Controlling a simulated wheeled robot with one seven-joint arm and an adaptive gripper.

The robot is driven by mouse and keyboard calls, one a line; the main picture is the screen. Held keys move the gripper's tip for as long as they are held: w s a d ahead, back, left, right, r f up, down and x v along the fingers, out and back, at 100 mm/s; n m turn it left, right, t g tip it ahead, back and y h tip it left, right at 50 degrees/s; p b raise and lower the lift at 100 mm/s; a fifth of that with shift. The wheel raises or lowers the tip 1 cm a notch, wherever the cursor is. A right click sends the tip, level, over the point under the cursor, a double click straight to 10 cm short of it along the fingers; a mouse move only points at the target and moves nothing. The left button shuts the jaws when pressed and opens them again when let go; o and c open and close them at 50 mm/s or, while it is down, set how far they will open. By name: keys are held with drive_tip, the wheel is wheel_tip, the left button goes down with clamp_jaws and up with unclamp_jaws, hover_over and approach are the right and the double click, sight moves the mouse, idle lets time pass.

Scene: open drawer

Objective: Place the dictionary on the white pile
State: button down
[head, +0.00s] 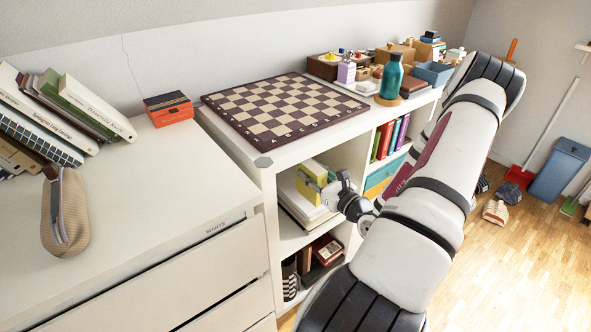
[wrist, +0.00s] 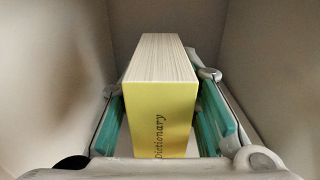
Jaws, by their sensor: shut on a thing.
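The dictionary (wrist: 160,110) is a thick yellow book with its spine, lettered "Dictionary", facing the wrist camera. In the wrist view it stands upright between the teal pads of my gripper (wrist: 165,115), which is shut on it from both sides. In the head view the yellow dictionary (head: 312,174) shows in the upper left cubby of the white shelf, just beyond my gripper (head: 333,188). The white pile (head: 300,208) is a stack of pale books lying flat on the cubby floor, below the dictionary. I cannot tell whether the dictionary touches the pile.
The cubby walls (wrist: 265,60) rise close on both sides. A chessboard (head: 285,105) covers the shelf top above. Red, green and purple books (head: 390,137) stand in the cubby to the right. Darker items (head: 325,250) sit in the cubby below.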

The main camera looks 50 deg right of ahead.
drive_tip(key=shift+w+d+f+b, duration=0.8)
drive_tip(key=shift+w+d+b, duration=0.6)
drive_tip(key=shift+d, duration=0.85)
drive_tip(key=shift+w+d+f+b, duration=0.9)
drive_tip(key=shift+w+d, duration=0.85)
drive_tip(key=shift+d, duration=0.5)
drive_tip(key=shift+w+d+f+b, duration=0.75)
drive_tip(key=shift+w+d+b, duration=0.65)
drive_tip(key=shift+d, duration=0.85)
drive_tip(key=shift+w+f, duration=0.15)
drive_tip(key=c, duration=1.2)
unclamp_jaws()
drive_tip(key=shift+r, duration=0.2)
drive_tip(key=p+v, duration=0.4)
drive_tip(key=v, duration=0.8)
drive_tip(key=shift+f, duration=0.15)
